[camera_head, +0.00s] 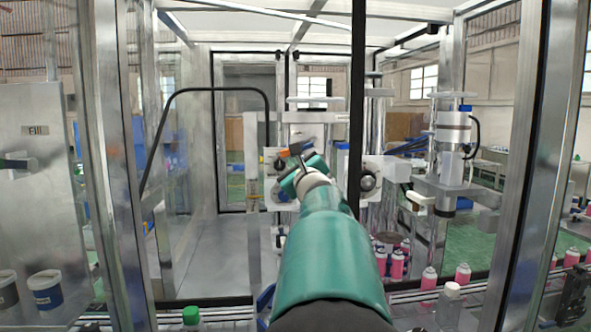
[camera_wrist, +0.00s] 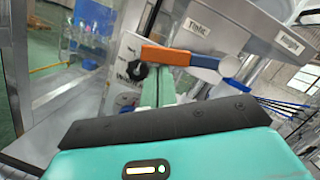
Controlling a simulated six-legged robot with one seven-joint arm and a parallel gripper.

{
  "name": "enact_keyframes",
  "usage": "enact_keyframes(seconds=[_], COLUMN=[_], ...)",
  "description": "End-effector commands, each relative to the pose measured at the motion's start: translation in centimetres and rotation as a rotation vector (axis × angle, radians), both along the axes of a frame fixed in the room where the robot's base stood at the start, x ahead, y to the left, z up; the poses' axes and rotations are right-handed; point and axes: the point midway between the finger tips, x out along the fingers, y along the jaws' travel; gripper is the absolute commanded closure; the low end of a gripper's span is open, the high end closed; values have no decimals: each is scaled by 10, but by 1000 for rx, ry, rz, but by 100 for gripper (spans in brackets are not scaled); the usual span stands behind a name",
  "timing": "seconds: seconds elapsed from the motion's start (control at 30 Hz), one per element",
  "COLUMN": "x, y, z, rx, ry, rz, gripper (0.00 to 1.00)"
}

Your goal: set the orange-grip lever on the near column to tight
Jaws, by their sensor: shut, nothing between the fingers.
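The orange-grip lever (camera_wrist: 166,55) lies nearly level across the wrist view, with its orange grip at the left. Its blue arm runs right to a pale round pivot (camera_wrist: 230,66). A white label (camera_wrist: 198,27) above the arm appears to read "Tight"; a second label (camera_wrist: 290,42) at the right is too blurred to read. My gripper (camera_wrist: 158,82) is shut and empty, its teal fingers right below the orange grip; I cannot tell whether they touch. In the head view, the orange grip (camera_head: 301,147) shows just above my gripper (camera_head: 297,168).
A black knob (camera_wrist: 137,71) sits left of the fingers. In the head view, a dark upright post (camera_head: 357,100) stands close right of my arm. Pink cans (camera_head: 397,262) stand at the lower right. An enclosure frame (camera_head: 110,170) rises at the left.

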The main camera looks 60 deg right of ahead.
Motion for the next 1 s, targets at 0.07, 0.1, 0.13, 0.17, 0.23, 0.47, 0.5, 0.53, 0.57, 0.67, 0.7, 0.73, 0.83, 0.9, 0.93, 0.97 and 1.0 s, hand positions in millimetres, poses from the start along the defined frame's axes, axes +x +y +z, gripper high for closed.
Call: enact_keyframes(seconds=[0.07, 0.1, 0.13, 0.17, 0.23, 0.47, 0.5, 0.53, 0.57, 0.67, 0.7, 0.73, 0.83, 0.9, 0.93, 0.97, 1.0], x=[2, 2, 3, 3, 4, 6, 6, 6, 6, 7, 7, 7, 8, 8, 8, 8, 8], y=[2, 3, 3, 4, 4, 5, 6, 6, 6, 6, 6, 6, 6, 6, 6, 6, 6], z=[5, 7, 8, 9, 12, 18, 18, 19, 19, 19, 20, 20, 20, 20, 20, 20, 20], rx=[-3, -4, -3, -2, -1, -3, -3, -3, -2, -2, -2, -2, -2, -2, -2, -2, -3], ry=[0, 0, 1, 1, 0, 1, 1, 1, 2, 2, 2, 2, 2, 2, 2, 2, 1], rz=[1, 1, 1, 2, 0, 0, 0, 0, -1, -1, -1, -1, -1, -1, -1, -1, 0], gripper=[100, 100, 100, 100, 100, 100, 100, 100, 100, 100, 100, 100, 100, 100, 100, 100, 100])
